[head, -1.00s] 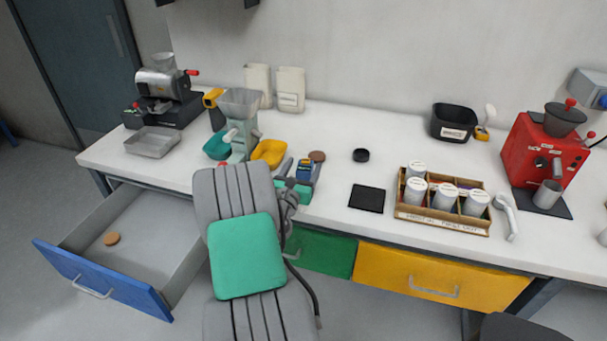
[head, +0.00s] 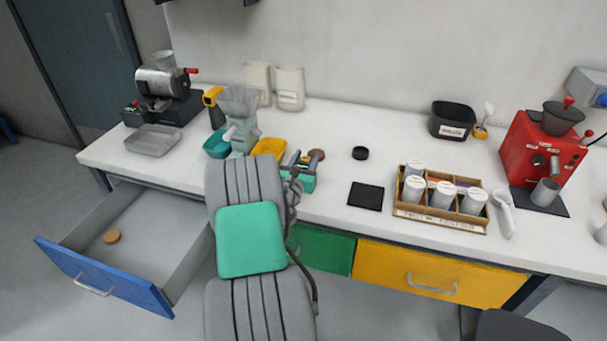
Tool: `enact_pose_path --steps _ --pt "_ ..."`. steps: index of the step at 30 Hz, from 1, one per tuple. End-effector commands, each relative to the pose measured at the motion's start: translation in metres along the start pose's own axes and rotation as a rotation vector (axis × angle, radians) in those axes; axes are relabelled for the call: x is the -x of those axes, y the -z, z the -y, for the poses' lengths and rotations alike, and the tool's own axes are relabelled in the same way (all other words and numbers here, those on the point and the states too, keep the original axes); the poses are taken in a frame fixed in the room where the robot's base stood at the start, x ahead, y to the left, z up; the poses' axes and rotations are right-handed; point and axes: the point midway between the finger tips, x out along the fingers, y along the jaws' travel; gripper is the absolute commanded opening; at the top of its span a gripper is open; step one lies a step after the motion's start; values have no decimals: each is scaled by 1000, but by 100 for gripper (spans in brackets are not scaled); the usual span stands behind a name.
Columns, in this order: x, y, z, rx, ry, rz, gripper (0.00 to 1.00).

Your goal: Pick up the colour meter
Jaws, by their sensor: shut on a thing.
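My gripper (head: 302,164) is over the bench near its front edge, right of the grain mill, partly hidden behind my own arm. It is shut on a small dark blue device with a bit of yellow, which I take for the colour meter (head: 304,160). Only a small part of the device shows between the fingers. I cannot tell whether it is clear of the bench top.
A brown disc (head: 317,154) lies just behind my gripper, and a yellow tray (head: 269,147) left of it. A black pad (head: 366,196) and labelled crate (head: 440,221) of canisters stand right. The blue-fronted drawer (head: 103,279) is open; bench between gripper and pad is clear.

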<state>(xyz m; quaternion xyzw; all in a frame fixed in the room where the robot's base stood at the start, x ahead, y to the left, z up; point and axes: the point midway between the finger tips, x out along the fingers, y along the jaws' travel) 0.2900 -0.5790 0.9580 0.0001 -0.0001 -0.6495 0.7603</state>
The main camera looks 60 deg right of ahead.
Motion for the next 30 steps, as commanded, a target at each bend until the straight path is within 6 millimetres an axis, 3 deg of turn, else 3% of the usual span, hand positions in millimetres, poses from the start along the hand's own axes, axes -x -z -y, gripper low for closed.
enact_pose_path --steps 9,23,26,30 --pt "0 0 0 0 0 0 0" --pt "0 -3 0 -1 -1 3 0" --pt "0 -9 0 -2 0 4 0" --pt "-1 -33 0 -4 0 8 0"
